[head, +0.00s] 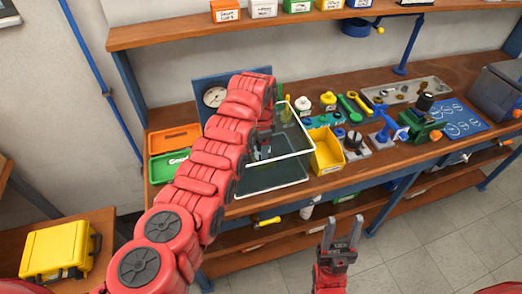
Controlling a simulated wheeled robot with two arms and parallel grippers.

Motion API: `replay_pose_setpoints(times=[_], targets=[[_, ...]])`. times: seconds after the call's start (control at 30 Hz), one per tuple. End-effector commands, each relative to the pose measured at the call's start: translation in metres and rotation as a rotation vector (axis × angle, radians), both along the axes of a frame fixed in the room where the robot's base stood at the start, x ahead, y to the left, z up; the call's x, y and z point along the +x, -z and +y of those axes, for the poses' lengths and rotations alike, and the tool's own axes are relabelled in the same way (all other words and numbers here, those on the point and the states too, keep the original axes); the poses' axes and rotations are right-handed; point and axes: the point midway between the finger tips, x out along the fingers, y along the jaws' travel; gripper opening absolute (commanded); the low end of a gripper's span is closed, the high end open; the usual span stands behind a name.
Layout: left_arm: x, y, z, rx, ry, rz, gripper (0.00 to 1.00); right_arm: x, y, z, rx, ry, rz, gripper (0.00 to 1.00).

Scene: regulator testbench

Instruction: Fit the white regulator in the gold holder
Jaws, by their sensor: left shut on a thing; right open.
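My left gripper (262,150) is over the bench, near a white-rimmed clear panel or bin (300,128). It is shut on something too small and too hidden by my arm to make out. My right gripper (343,232) is open and empty, fingers pointing up in the picture, in front of the bench and over the floor. I cannot pick out the white regulator or the gold holder with certainty. A round white gauge (214,97) shows on a blue panel (201,84) behind my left arm. My arm hides part of this area.
A yellow bin (328,160) stands right of the clear one. Orange (172,139) and green (160,170) trays lie at the bench's left. A blue vice (390,127) and a blue mat (462,117) are at right. A yellow case (58,250) sits on a side table.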

Motion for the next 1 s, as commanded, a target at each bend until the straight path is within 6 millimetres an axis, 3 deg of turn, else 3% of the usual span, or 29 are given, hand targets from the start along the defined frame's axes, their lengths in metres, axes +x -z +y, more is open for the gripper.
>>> replay_pose_setpoints(times=[0.2,0.23,0.4,0.77,1.0], targets=[[0.0006,-0.0013,-0.0001,0.0,0.0,-0.002,0.0,0.0,-0.0004,0.0,0.0,0.0,0.0,0.5],[0.0006,-0.0012,-0.0001,0.0,0.0,-0.002,0.71,0.0001,-0.0005,0.0,0.0,0.0,0.0,0.5],[0.0003,-0.0008,-0.0001,-0.001,0.0,-0.001,1.0,0.0,-0.0004,0.0,0.0,0.0,0.0,0.5],[0.0,-0.0004,-0.0001,0.0,0.0,0.0,1.0,0.0,-0.0002,0.0,0.0,0.0,0.0,0.5],[0.0007,-0.0102,-0.0004,-0.001,0.0,-0.003,1.0,0.0,-0.0024,0.0,0.0,0.0,0.0,0.5]])
